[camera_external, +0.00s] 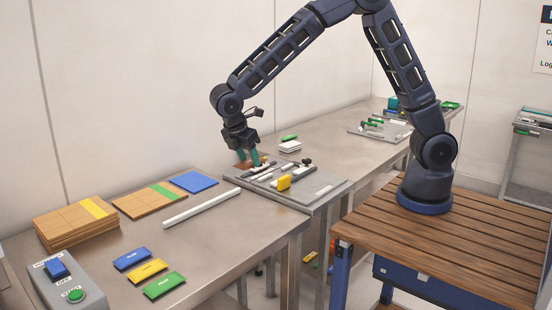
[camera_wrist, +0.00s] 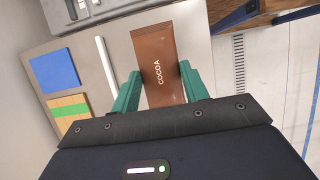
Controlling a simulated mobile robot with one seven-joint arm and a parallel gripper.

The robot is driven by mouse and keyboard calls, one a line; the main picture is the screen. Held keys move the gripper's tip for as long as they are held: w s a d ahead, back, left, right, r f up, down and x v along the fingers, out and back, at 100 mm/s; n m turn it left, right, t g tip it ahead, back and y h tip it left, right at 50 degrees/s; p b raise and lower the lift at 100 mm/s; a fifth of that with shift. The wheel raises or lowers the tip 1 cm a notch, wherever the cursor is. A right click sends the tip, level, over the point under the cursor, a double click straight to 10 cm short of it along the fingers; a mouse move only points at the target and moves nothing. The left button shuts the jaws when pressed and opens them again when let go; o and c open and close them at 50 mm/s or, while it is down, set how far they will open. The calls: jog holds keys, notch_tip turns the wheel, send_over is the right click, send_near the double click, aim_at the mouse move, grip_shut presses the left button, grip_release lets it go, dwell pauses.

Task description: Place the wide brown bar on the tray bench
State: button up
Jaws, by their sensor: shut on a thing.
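My gripper (camera_external: 249,157) is shut on a wide brown bar (camera_wrist: 158,62) marked COCOA. In the wrist view its teal fingers (camera_wrist: 160,72) press on the bar's two long sides. In the outside view the bar (camera_external: 240,165) shows only in part, behind the fingers, at the left end of a grey fixture plate (camera_external: 320,197). I cannot tell whether the bar is touching anything below. A steel bench (camera_external: 215,240) carries several flat items in front of the gripper. I cannot tell for sure which surface is the tray bench.
A white rod (camera_external: 202,207) lies on the steel bench, beside a blue square (camera_external: 194,182) and striped brown boards (camera_external: 150,200). Blue, yellow and green labels (camera_external: 148,270) lie nearer. A control box (camera_external: 68,285) is at front left.

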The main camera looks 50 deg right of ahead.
aim_at(253, 220)
notch_tip(253, 220, down, 20)
jog(key=shift+r, duration=0.1)
dwell(0.5)
jog(key=o, duration=1)
